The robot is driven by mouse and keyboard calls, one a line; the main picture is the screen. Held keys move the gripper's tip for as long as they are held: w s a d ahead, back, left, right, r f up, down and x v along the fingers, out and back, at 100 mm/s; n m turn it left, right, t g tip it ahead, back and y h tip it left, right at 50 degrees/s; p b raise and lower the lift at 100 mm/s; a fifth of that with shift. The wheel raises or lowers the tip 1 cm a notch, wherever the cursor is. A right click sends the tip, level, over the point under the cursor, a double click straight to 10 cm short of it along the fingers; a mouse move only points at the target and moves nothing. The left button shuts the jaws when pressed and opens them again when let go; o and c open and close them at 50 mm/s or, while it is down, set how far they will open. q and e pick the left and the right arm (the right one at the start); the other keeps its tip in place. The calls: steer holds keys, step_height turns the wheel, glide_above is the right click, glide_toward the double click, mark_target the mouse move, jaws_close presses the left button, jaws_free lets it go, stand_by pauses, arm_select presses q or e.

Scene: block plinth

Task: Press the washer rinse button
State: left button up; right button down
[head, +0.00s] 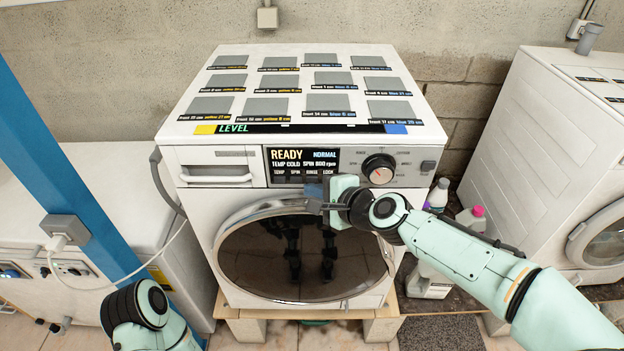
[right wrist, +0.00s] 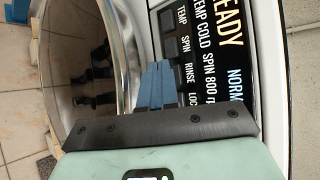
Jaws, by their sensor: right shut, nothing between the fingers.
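The white washer (head: 180,135) stands in the middle of the head view. Its black display (head: 290,157) reads READY, with the labels TEMP, SPIN, RINSE and LOCK along its lower edge. My right gripper (head: 314,190) is shut and empty, with its blue fingers at the panel just below the RINSE label. In the right wrist view the closed fingertips (right wrist: 158,66) are beside the RINSE label (right wrist: 190,73) and cover the place of the rinse button. I cannot tell whether they touch it. My left arm shows at the lower left, but its gripper is not visible.
A round dial (head: 379,168) is right of the display, and the round glass door (head: 300,260) is below. Bottles (head: 437,195) stand right of the washer. A second white machine (head: 560,150) is farther right. A blue post (head: 60,130) rises at the left.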

arm_select(q)
steer(key=shift+w+r, duration=0.1)
arm_select(e)
steer(key=shift+w, duration=0.25)
arm_select(q)
steer(key=shift+r, duration=0.1)
arm_select(e)
steer(key=shift+w, duration=0.35)
stand_by(0.5)
steer(key=shift+s, duration=0.15)
arm_select(q)
steer(key=shift+f, duration=0.25)
arm_select(e)
steer(key=shift+s, duration=0.7)
arm_select(q)
steer(key=shift+s+f+b, duration=0.5)
steer(key=shift+f+b, duration=0.05)
steer(key=shift+f, duration=0.05)
arm_select(e)
steer(key=shift+s, duration=2.5)
